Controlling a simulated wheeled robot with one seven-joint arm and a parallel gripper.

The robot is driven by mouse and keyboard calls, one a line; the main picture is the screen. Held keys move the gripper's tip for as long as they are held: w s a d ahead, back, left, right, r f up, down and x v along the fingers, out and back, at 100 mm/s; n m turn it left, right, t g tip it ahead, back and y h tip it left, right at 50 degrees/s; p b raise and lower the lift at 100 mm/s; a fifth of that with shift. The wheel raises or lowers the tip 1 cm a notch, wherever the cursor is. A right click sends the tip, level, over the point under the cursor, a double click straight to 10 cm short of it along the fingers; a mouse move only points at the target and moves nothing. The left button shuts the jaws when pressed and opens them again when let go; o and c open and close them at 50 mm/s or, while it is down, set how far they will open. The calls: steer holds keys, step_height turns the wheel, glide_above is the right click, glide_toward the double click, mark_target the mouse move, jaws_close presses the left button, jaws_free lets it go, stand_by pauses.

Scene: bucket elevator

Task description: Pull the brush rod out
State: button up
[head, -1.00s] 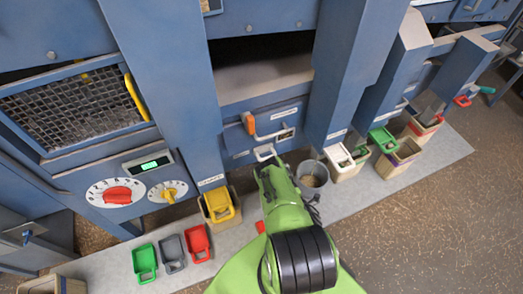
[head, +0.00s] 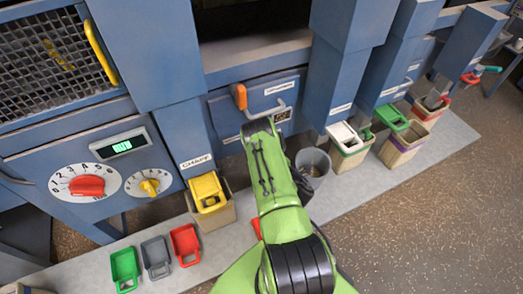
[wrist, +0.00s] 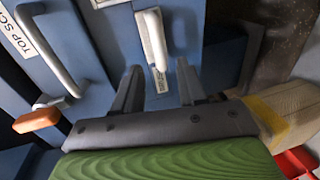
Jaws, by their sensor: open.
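The brush rod shows as a pale, rounded handle (wrist: 152,38) at the top middle of the wrist view, beside a label that seems to read "BRUSH". My gripper (wrist: 157,70) is open, with one dark finger on each side of the line to this handle. The handle lies just beyond the fingertips, and no contact is clear. In the head view my gripper (head: 259,125) is at the front of the blue machine, just below the drawer handle. It hides the brush handle there. The rest of the rod is not visible.
A grey bar handle (head: 267,109) and an orange latch (head: 240,97) sit close to my gripper. A grey bucket (head: 313,165) stands to its right, and a chaff box with a yellow scoop (head: 207,191) to its left. Coloured scoops lie on the floor strip.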

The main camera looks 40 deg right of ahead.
steer(key=x, duration=0.8)
steer(key=shift+d, duration=0.1)
jaws_close()
